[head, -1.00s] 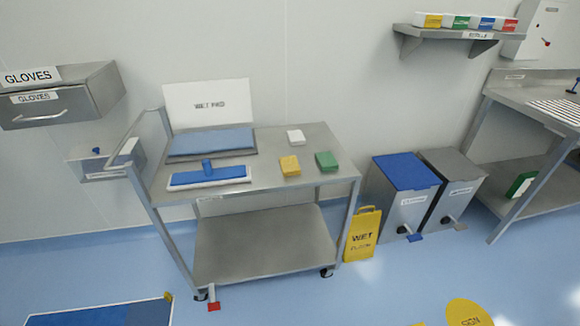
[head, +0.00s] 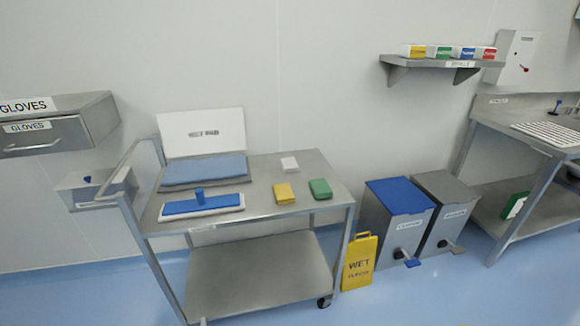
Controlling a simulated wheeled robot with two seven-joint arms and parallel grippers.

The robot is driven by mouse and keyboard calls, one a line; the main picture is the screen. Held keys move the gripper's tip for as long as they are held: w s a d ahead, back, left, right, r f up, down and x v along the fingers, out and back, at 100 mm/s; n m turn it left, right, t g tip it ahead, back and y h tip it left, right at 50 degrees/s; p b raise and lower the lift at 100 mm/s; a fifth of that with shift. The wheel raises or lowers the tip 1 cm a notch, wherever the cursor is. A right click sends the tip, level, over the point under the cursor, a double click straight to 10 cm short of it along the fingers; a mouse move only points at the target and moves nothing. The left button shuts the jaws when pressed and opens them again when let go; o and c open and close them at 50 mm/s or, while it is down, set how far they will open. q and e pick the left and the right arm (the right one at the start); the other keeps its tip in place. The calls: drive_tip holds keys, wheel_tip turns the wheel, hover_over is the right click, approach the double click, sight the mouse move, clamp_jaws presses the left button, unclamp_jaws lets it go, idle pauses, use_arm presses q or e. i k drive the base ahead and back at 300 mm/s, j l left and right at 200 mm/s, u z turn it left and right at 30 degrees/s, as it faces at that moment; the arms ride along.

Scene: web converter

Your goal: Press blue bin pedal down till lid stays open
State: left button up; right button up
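The blue bin (head: 399,212) stands on the floor right of the cart, a grey body with a blue lid (head: 399,196) that is shut. Its blue pedal (head: 412,263) sticks out at the front foot of the bin, close to the floor. A label is on its front face. Neither of my grippers shows in the head view.
A grey-lidded bin (head: 446,212) stands right beside it. A yellow wet-floor sign (head: 359,262) stands between the blue bin and the steel cart (head: 262,275). A steel bench (head: 500,222) is at the right. Floor in front of the bins (head: 440,300) looks clear.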

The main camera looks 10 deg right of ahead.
sight(410, 263)
drive_tip(key=z, duration=1.45)
drive_tip(key=l+u, duration=0.1)
drive_tip(key=u, duration=0.3)
drive_tip(key=i+l+u, duration=0.1)
drive_tip(key=u, duration=0.3)
drive_tip(key=l+u, duration=0.15)
drive_tip(key=u, duration=0.25)
drive_tip(key=i+l+u, duration=0.1)
drive_tip(key=l+u, duration=0.35)
drive_tip(key=l, duration=0.65)
drive_tip(key=k+l+u, duration=0.1)
drive_tip(key=l+u, duration=0.35)
drive_tip(key=l, duration=1.05)
drive_tip(key=k+l, duration=0.1)
drive_tip(key=l, duration=0.3)
